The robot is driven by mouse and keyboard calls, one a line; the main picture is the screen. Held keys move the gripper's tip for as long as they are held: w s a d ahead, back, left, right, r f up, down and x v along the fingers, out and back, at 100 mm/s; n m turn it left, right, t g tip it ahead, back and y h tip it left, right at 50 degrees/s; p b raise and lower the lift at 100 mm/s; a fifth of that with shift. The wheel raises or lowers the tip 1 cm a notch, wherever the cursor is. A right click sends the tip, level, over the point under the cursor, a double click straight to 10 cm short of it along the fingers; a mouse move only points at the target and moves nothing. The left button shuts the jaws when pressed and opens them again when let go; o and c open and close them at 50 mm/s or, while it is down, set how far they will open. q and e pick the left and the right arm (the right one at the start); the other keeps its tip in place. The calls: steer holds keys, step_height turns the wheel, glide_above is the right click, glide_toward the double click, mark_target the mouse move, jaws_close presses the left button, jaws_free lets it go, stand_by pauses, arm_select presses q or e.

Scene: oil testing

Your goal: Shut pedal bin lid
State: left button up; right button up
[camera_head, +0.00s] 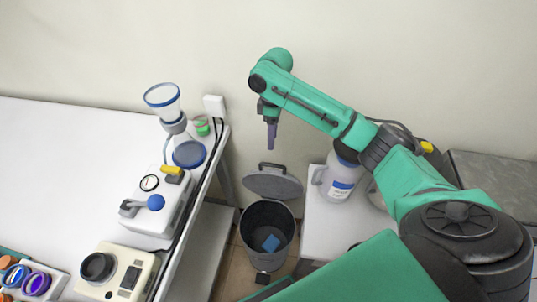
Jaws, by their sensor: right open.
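The pedal bin (253,258) is a dark grey round bin on the floor between the two tables. Its lid (273,184) stands raised at the back of the bin, with a dark handle at its top edge. A blue item (271,243) lies inside the bin. My right gripper (271,145) hangs pointing down above the lid, with a gap between its fingertips and the lid's handle. It is open, and nothing shows in it. My left gripper is not in view.
The white table (70,160) at left carries a filter flask (185,152), a white instrument (150,212) and a cream device (112,272). At right, a white jug (338,178) stands on a low table (318,225) beside the bin. A wall is behind.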

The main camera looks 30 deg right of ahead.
steer(key=f, duration=0.5)
steer(key=shift+s+a, duration=0.15)
steer(key=shift+s, duration=0.15)
steer(key=f, duration=0.5)
steer(key=shift+w+a+f, duration=0.1)
steer(key=shift+w+f, duration=0.15)
steer(key=shift+s+f, duration=0.1)
steer(key=shift+f, duration=0.15)
steer(key=shift+c, duration=0.4)
jaws_close()
arm_select(q)
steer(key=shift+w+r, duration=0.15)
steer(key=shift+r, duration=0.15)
steer(key=shift+p, duration=0.3)
